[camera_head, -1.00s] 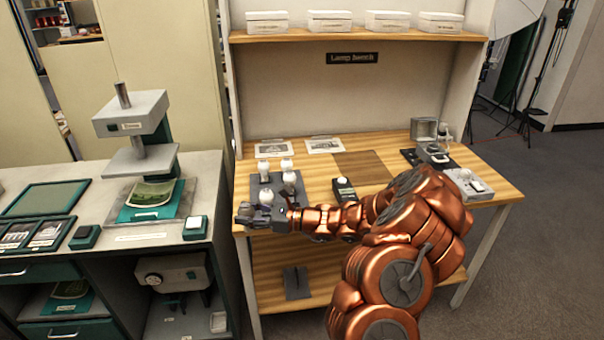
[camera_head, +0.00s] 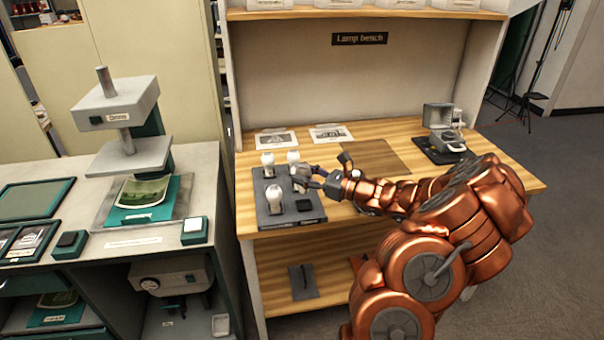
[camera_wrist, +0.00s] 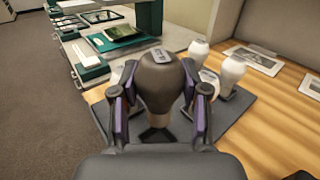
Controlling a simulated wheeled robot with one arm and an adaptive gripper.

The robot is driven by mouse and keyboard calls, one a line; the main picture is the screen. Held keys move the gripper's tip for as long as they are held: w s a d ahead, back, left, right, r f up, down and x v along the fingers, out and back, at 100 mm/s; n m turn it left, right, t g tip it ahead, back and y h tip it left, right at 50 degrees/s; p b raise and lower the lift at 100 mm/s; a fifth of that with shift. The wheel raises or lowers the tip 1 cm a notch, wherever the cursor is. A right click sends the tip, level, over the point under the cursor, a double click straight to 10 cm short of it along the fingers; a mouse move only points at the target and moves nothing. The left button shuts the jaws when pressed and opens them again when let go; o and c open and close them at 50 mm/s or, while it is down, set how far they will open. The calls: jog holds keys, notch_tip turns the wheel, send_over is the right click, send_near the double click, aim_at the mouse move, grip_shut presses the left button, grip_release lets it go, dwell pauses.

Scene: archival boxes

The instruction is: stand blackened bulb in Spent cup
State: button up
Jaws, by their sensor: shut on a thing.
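The blackened bulb (camera_wrist: 160,85) is dark brown, with a small label on its top. It stands upright between the two fingers of my gripper (camera_wrist: 158,100), which is shut on it. In the head view my gripper (camera_head: 308,179) is over the right side of a dark tray (camera_head: 262,212). White bulbs stand on this tray: one at the front (camera_head: 274,198), two at the back (camera_head: 268,161) (camera_head: 293,157). Whether the held bulb's base touches the tray is hard to tell. I cannot make out a cup marked Spent.
Printed cards (camera_head: 331,134) lie at the back, beside a brown mat (camera_head: 376,157). A grey device (camera_head: 447,141) stands at the right. My arm hides the bench's front right.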

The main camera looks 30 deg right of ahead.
aim_at(305, 192)
jog(key=shift+f+b, duration=1.4)
jog(key=shift+f, duration=0.95)
jog(key=shift+p, duration=0.45)
jog(key=shift+f+b, duration=0.3)
jog(key=shift+f, duration=0.3)
jog(key=o, duration=0.8)
jog(key=shift+o, duration=0.2)
jog(key=shift+s, duration=0.1)
jog(key=p+v, duration=0.4)
jog(key=v, duration=0.7)
dwell(0.7)
